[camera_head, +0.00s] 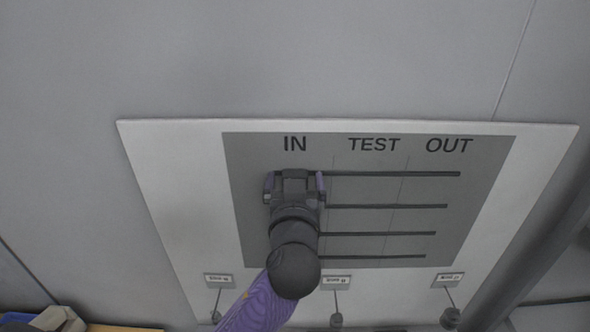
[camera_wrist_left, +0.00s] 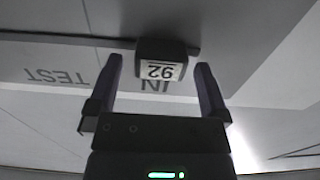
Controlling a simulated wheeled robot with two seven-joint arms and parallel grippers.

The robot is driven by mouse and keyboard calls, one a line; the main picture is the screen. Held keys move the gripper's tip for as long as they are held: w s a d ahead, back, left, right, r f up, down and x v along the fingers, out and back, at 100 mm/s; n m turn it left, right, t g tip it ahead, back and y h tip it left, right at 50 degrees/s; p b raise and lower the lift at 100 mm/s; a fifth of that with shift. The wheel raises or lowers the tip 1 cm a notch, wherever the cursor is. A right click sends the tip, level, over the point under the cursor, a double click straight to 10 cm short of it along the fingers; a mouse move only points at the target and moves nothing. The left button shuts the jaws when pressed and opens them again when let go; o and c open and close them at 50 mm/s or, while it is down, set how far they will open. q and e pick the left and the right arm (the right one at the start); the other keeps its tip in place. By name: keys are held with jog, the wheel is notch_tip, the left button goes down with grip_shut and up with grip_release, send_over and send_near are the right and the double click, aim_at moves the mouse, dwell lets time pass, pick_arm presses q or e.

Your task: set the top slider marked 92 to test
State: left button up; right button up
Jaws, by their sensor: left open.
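The grey panel (camera_head: 400,220) carries the labels IN, TEST (camera_head: 374,145) and OUT above several dark horizontal slots. The top slot (camera_head: 400,173) runs from under IN to under OUT. The slider marked 92 (camera_wrist_left: 162,70) is a dark block with a white label, shown upside down in the left wrist view, at the IN end. My left gripper (camera_head: 294,177) is open in front of it, with one finger on each side of the block in the wrist view (camera_wrist_left: 159,66). Gaps show beside the block. My gripper hides the slider and the left slot ends in the head view.
The panel sits on a white board (camera_head: 180,200) against a grey wall. Below it are several small labelled plates (camera_head: 336,279) with toggle-like knobs (camera_head: 336,320). Boxes (camera_head: 55,318) stand at the lower left. The slots right of my gripper are clear.

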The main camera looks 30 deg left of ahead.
pick_arm(q)
jog(key=shift+w+a, duration=0.15)
jog(key=shift+w, duration=0.1)
grip_shut()
dwell(0.3)
